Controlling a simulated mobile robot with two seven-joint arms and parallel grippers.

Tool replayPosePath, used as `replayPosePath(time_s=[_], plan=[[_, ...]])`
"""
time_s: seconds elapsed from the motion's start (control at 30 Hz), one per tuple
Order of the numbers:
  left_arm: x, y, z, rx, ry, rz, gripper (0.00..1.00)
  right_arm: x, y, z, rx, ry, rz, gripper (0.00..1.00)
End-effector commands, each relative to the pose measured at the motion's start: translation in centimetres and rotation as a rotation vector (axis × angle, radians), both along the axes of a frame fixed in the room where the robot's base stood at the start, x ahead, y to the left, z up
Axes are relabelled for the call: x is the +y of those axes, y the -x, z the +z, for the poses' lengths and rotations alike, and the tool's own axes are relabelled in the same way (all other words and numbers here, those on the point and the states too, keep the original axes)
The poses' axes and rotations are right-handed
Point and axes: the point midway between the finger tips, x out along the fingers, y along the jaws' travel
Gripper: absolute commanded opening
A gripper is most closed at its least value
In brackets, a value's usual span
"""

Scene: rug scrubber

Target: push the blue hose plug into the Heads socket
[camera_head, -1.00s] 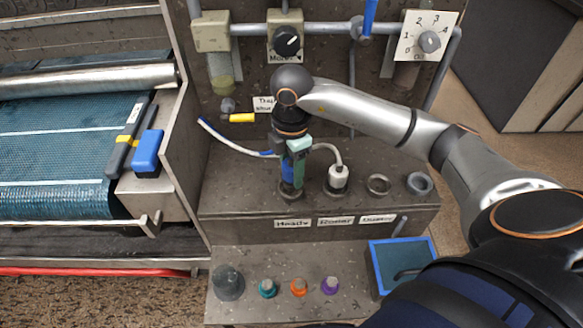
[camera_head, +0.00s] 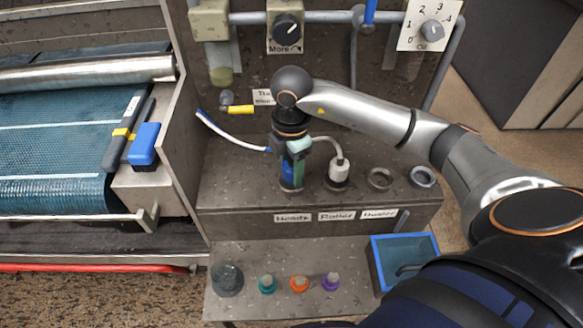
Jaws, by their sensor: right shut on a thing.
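My right gripper (camera_head: 290,152) is shut on the blue hose plug (camera_head: 287,172). The plug is upright, directly over the Heads socket (camera_head: 291,188), above the "Heads" label (camera_head: 292,217). The fingers partly hide the plug and socket, so I cannot tell how deep the plug sits. A blue and white hose (camera_head: 232,135) runs from the plug up to the left. My left gripper is not in view.
A white plug (camera_head: 338,170) stands in the socket above the "Roller" label. Two open rings (camera_head: 379,178) are to its right. A lower shelf holds coloured caps (camera_head: 299,284) and a blue-rimmed bin (camera_head: 405,262). The rug machine (camera_head: 70,140) is at left.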

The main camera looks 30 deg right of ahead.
Motion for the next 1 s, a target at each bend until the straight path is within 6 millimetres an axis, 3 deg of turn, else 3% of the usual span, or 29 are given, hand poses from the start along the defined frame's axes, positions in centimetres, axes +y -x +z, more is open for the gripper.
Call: replayPosePath(time_s=[0.27,0.3,0.57,1.0], plan=[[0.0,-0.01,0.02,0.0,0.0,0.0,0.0,0.01,-0.01,0.05,-0.001,0.0,0.0,0.0],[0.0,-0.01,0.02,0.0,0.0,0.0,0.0,0.0,-0.01,0.05,-0.001,0.0,0.0,0.53],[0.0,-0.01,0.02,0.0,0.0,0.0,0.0,0.01,-0.01,0.04,0.0,0.0,0.0,0.82],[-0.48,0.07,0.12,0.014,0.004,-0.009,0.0,0.0,0.02,0.0,0.001,0.0,0.0,0.85]])
